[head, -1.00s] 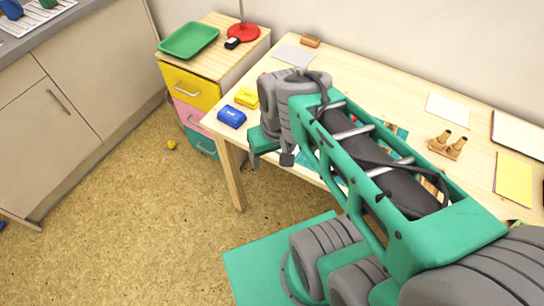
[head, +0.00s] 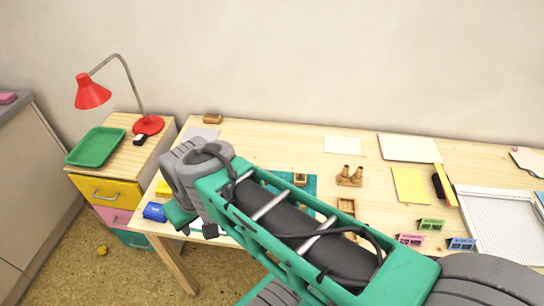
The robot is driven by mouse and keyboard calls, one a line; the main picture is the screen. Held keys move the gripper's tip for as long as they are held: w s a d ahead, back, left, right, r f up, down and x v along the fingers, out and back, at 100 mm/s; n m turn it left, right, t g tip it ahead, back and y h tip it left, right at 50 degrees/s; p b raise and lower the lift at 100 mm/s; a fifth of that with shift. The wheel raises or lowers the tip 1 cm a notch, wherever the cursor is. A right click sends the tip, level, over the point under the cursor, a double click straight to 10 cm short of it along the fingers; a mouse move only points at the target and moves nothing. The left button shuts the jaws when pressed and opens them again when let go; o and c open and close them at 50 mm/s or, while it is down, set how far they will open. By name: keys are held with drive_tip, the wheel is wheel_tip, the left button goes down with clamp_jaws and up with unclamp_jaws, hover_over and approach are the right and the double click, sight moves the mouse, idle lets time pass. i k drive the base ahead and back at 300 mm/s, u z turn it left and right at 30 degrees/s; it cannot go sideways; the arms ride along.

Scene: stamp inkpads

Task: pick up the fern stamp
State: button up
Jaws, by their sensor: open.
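Two wooden-handled stamps stand in a small wooden rack (head: 349,181) on the table. I cannot tell from here which one bears the fern. A small wooden block (head: 300,180) rests on a teal mat (head: 310,184), partly behind my arm. A small open wooden box (head: 346,206) lies in front of the rack. My gripper (head: 196,229) shows only in part at the table's front left edge, left of the rack and well apart from it. It is open, and I see nothing in it.
A blue inkpad (head: 154,212) and a yellow inkpad (head: 163,189) lie at the table's left end. A drawer unit bears a green tray (head: 96,146) and a red lamp (head: 93,92).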

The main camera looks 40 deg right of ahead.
sight(300, 179)
drive_tip(key=z, duration=0.55)
drive_tip(key=k, duration=1.25)
drive_tip(key=z, duration=0.35)
drive_tip(key=i, duration=0.85)
drive_tip(key=z, duration=0.3)
